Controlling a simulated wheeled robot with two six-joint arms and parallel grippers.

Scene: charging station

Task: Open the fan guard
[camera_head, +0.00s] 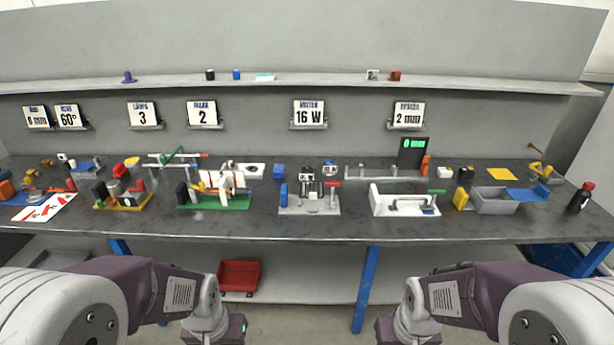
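A station with a green base (238,204) stands on the bench left of the middle. A white, fan-like part (227,179) stands upright on it, with a dark block (182,192) at its left end. A separate guard cannot be made out clearly at this size, nor whether it is open or shut. Both my arms come in at the bottom, in front of the bench and well short of the station. Their wrists run off the bottom edge, and neither gripper's fingers show.
Other stations crowd the bench (320,228): a yellow-framed one (138,206) to the left, a grey-based one (312,210) and a white tray (375,203) to the right. The bench's front strip is clear. A red bin (239,275) sits below. Number signs hang behind.

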